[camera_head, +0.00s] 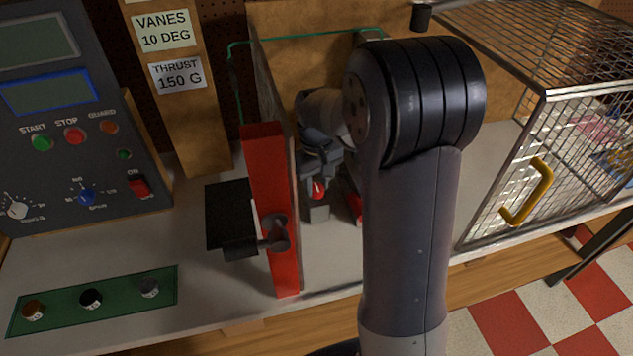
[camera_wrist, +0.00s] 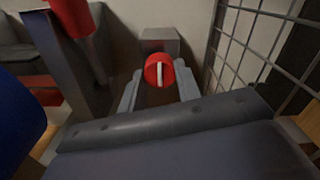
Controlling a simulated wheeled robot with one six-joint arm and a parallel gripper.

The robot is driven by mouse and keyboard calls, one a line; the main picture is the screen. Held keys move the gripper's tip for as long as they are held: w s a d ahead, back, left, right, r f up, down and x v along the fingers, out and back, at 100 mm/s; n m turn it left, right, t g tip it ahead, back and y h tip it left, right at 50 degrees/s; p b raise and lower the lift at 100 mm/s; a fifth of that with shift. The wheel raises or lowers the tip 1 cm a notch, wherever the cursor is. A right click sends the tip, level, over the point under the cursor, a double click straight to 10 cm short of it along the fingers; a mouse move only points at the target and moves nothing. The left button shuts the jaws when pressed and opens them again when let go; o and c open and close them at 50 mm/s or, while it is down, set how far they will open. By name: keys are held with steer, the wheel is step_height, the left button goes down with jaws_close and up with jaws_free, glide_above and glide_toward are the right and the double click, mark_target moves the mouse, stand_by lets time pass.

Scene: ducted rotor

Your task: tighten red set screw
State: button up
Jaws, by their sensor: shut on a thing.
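The red set screw (camera_wrist: 159,72) shows in the wrist view as a round red head with a pale bar across its face. It sits in front of a grey block (camera_wrist: 160,40). My gripper (camera_wrist: 158,88) is shut on the red set screw, with a grey finger on either side of its head. In the head view the red screw (camera_head: 318,190) shows small, below my gripper (camera_head: 319,172). My arm hides part of the area to its right.
A red upright post (camera_head: 268,210) with a dark clamp handle stands just left of my gripper. A wire mesh cage (camera_head: 545,130) with a yellow handle is at the right. A control panel (camera_head: 75,120) and a green strip with several knobs (camera_head: 95,298) are at the left.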

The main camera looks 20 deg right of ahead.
mark_target(316, 187)
stand_by(0.4)
steer(key=o, duration=1)
steer(key=shift+c, duration=0.2)
step_height(316, 187, up, 11)
steer(key=shift+b, duration=0.35)
steer(key=shift+f, duration=0.15)
step_height(316, 187, down, 11)
steer(key=shift+r+p, duration=0.1)
steer(key=shift+p, duration=0.25)
